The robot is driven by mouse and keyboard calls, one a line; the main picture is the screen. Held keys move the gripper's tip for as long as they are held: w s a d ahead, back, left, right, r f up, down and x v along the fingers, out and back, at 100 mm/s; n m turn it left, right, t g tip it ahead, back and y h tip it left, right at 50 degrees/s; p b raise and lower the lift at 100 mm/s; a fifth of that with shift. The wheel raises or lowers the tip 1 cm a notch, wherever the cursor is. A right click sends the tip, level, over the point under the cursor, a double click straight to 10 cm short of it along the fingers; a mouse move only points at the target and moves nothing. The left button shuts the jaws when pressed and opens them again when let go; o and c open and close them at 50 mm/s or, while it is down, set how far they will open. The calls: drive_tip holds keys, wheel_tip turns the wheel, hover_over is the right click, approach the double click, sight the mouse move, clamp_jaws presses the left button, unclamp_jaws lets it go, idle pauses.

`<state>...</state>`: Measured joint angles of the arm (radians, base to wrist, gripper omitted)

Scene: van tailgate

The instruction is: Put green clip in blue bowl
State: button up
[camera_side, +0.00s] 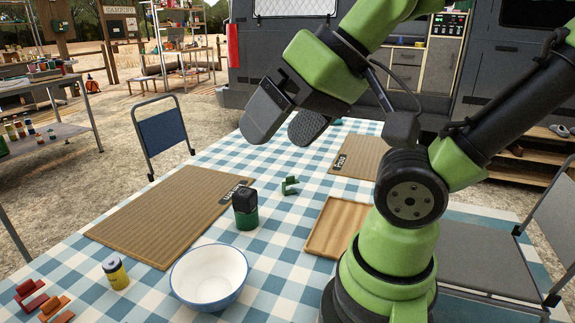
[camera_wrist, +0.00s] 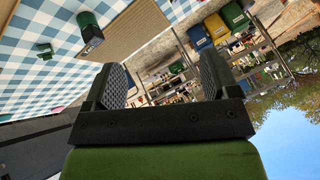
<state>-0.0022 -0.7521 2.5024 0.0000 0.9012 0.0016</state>
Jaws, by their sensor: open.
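The small green clip (camera_side: 290,185) lies on the blue-checked tablecloth, right of the dark green jar. It also shows in the wrist view (camera_wrist: 45,51), at the upper left. The blue bowl (camera_side: 208,275), white inside with a blue rim, stands empty at the front of the table in the side view. My gripper (camera_side: 284,124) is open and empty, raised above the far part of the table, well above the clip. In the wrist view its two fingers (camera_wrist: 162,88) stand apart with nothing between them.
A dark green jar with a black lid (camera_side: 245,209) stands between clip and bowl. A wooden tray (camera_side: 337,228) lies right of the clip. A yellow jar (camera_side: 115,272) and red and orange blocks (camera_side: 45,303) are left of the bowl. Brown mats (camera_side: 165,215) lie flat.

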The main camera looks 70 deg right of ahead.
drive_tip(key=w+d+m+h, duration=0.2)
drive_tip(key=w+d, duration=0.5)
drive_tip(key=w, duration=0.1)
drive_tip(key=m+g+h, duration=0.3)
drive_tip(key=g, duration=0.1)
hover_over(290, 181)
drive_tip(key=s+a, duration=0.1)
drive_tip(key=s, duration=0.1)
wheel_tip(290, 181, down, 20)
drive_tip(key=x, duration=0.4)
drive_tip(key=shift+s+f, duration=0.15)
drive_tip(key=shift+f, duration=0.25)
drive_tip(key=shift+a+x, duration=0.2)
drive_tip(key=shift+x, duration=2.75)
drive_tip(key=c, duration=1.1)
